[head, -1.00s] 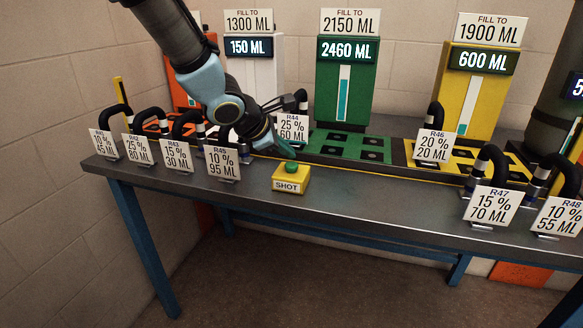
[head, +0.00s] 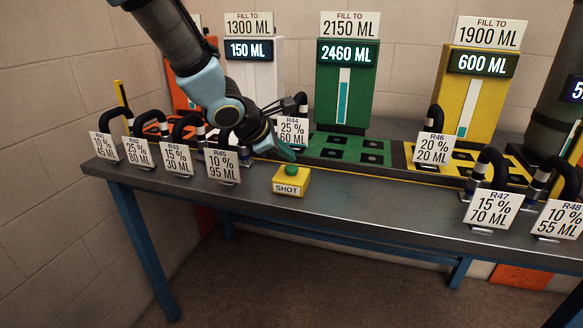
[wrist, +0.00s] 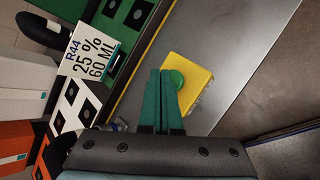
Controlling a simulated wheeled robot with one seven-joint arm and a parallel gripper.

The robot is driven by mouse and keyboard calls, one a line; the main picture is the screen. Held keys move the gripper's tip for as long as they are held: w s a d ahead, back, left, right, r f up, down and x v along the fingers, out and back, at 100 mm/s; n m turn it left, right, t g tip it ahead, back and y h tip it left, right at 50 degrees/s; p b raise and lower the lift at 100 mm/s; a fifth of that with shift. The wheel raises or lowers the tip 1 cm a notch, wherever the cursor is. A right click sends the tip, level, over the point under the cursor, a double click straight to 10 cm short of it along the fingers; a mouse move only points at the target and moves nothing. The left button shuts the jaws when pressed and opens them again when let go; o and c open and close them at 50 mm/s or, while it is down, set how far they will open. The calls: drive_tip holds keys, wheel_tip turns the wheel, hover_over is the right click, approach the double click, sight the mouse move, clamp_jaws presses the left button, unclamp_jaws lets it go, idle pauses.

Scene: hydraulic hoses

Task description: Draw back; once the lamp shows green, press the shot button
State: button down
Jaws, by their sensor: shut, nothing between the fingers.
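The shot button is a yellow box (head: 290,181) labelled SHOT with a green dome (head: 292,169) on top, near the front edge of the bench. It also shows in the wrist view (wrist: 198,82). My gripper (head: 291,156) has its teal fingers together and empty, pointing down just above and behind the dome. In the wrist view the fingertips (wrist: 163,71) overlap the left side of the dome; I cannot tell whether they touch it. I make out no separate lamp; the green dome is the only green light-like part near the button.
Hoses with cards stand around: R44 (head: 292,131) close by my gripper, R45 (head: 222,165) to the left, R46 (head: 433,148) to the right. Behind are the white dispenser reading 150 ML, green 2460 ML (head: 345,85) and yellow 600 ML (head: 475,95).

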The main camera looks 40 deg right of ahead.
sight(286, 169)
drive_tip(key=shift+f, duration=0.15)
idle(0.7)
drive_tip(key=shift+f+b, duration=0.3)
drive_tip(key=shift+b, duration=0.4)
drive_tip(key=shift+f+b, duration=0.45)
drive_tip(key=shift+b, duration=0.15)
idle(0.4)
drive_tip(key=shift+r, duration=0.1)
drive_tip(key=shift+r+p, duration=0.7)
drive_tip(key=shift+r, duration=0.1)
wheel_tip(286, 169, up, 5)
drive_tip(key=p, duration=0.4)
idle(0.3)
drive_tip(key=shift+a, duration=0.1)
idle(0.9)
